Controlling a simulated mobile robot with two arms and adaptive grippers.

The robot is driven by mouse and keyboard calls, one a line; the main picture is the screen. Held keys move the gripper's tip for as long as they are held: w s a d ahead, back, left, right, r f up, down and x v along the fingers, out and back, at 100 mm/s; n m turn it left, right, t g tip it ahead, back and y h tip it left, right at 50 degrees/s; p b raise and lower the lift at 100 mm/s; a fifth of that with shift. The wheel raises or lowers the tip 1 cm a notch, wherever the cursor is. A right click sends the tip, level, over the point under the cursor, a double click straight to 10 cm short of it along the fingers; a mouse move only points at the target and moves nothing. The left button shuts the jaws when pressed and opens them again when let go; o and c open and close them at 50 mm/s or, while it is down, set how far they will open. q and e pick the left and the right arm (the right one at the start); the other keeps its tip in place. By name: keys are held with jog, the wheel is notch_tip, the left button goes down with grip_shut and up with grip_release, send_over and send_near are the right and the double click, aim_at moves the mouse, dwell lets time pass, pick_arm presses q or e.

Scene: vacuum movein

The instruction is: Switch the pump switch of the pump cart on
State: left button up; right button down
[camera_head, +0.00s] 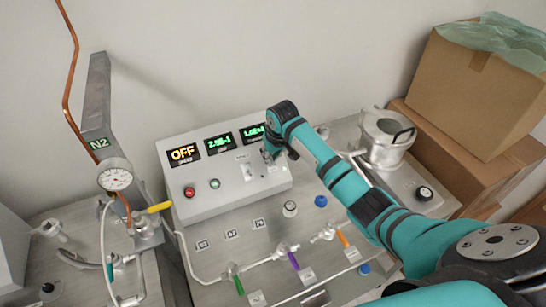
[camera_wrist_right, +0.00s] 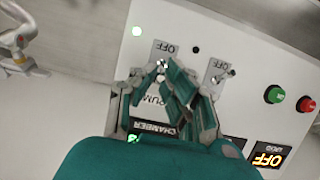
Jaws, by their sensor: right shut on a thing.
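The pump cart's sloped grey control box (camera_head: 210,202) is at the centre of the head view. Its left display (camera_head: 184,153) reads OFF in orange; this display also shows in the wrist view (camera_wrist_right: 268,160). My right gripper (camera_head: 272,158) is at the box's right part. In the wrist view my right gripper (camera_wrist_right: 162,78) is shut on the pump switch (camera_wrist_right: 161,66), a small metal toggle beside an OFF label. The fingers partly cover its PUMP lettering. A second toggle switch (camera_wrist_right: 219,72) with an OFF label stands beside it, apart from the fingers. My left gripper is not in view.
A red button (camera_head: 189,192) and a green button (camera_head: 215,184) are on the box's left. Valves with green (camera_head: 238,284), purple (camera_head: 294,261) and orange (camera_head: 342,238) handles stand in front. A gauge (camera_head: 115,178) is at left, a metal vessel (camera_head: 386,140) and cardboard boxes (camera_head: 470,95) at right.

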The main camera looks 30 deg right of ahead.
jog(key=shift+a, duration=0.1)
jog(key=c, duration=1.4)
grip_release()
jog(key=v, duration=1.2)
